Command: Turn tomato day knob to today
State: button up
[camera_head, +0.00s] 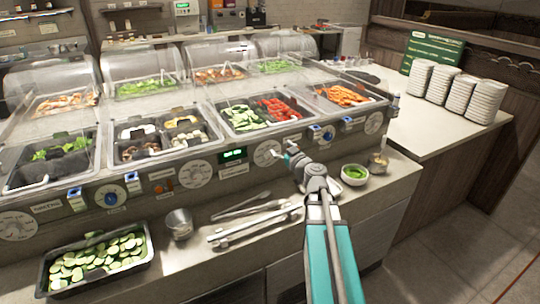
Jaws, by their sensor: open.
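A row of white round day dials runs along the front panel of the food counter; their lettering is too small to read. One dial (267,153) is directly left of my gripper (290,153), below the pan with red pieces (277,107) that look like tomato. My gripper is open and empty, with its fingers toward the panel beside this dial; I cannot tell whether they touch it. Another dial (195,174) is left of a green-lit display (233,155). Which dial is labelled tomato is unclear.
On the ledge below are a tray of cucumber slices (98,262), a metal cup (179,223), tongs (240,206), a green-filled bowl (355,174) and a small metal cup with a spoon (378,165). Plate stacks (460,93) stand on the right counter.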

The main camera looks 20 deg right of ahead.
jog(key=shift+f, duration=0.15)
dwell(0.3)
jog(key=b, duration=0.8)
send_near(271, 157)
jog(key=w, duration=0.7)
jog(key=w+a, duration=0.1)
jog(key=w, duration=0.2)
jog(key=c, duration=1.2)
jog(key=shift+o, duration=0.2)
